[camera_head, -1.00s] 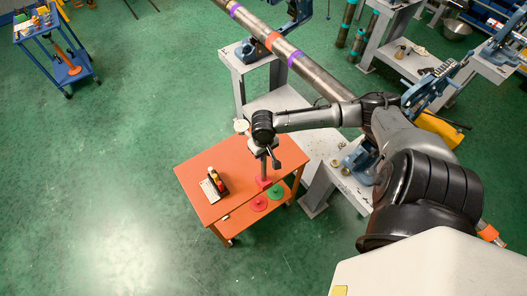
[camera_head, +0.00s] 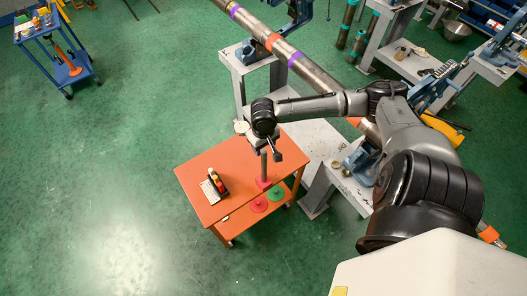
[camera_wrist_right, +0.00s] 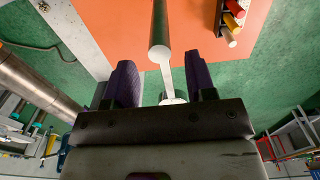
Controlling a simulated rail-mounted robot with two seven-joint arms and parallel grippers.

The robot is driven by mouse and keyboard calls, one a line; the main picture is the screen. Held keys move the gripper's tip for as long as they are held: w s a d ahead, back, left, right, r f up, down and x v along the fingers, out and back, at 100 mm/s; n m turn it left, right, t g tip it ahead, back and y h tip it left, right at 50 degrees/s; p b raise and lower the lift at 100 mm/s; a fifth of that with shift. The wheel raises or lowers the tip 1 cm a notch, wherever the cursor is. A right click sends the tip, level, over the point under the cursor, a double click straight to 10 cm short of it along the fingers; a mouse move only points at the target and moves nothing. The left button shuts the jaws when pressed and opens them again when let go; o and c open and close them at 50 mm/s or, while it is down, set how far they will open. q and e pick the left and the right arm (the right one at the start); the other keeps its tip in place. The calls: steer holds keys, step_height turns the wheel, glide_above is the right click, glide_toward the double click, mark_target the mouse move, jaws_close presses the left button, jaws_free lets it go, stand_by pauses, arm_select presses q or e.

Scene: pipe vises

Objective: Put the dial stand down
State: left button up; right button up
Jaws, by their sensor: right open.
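The dial stand (camera_head: 264,167) stands upright on the orange table, a grey post on a red base (camera_head: 263,183) near the table's right edge. In the right wrist view its post (camera_wrist_right: 159,35) rises between the fingers' lines, and a thin pale arm runs from it toward a round pale part partly hidden by the gripper. A white dial face (camera_head: 241,127) shows beside my right wrist. My right gripper (camera_head: 273,152) is above and beside the post's top. Its fingers (camera_wrist_right: 160,78) are apart and do not grip the post. My left gripper is not in view.
The orange table (camera_head: 210,166) also carries a small holder with coloured pieces (camera_head: 214,186). A red disc (camera_head: 259,204) and a green disc (camera_head: 275,194) lie low by its front right edge. A long pipe (camera_head: 310,69) and grey bench (camera_head: 300,133) are behind.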

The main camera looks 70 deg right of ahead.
step_height(320, 180, up, 6)
steer(key=shift+f, duration=0.1)
steer(key=shift+s+a, duration=0.1)
steer(key=shift+a, duration=0.15)
steer(key=s+a+f+n+t, duration=0.1)
steer(key=s+a+f+n, duration=0.15)
steer(key=a, duration=0.25)
steer(key=s+a+f+n+y, duration=0.1)
steer(key=a+f, duration=0.2)
steer(key=a, duration=0.1)
steer(key=s+a+f+n+t, duration=0.1)
steer(key=s+a+f+n, duration=0.15)
steer(key=a, duration=0.25)
steer(key=s+a+n+t, duration=0.1)
steer(key=s+a+n, duration=0.1)
steer(key=s+a, duration=0.5)
steer(key=shift+s+a+t+h, duration=0.2)
steer(key=shift+a+t+h, duration=0.15)
steer(key=shift+a, duration=0.25)
step_height(320, 180, up, 10)
steer(key=p, duration=0.9)
steer(key=shift+f, duration=0.25)
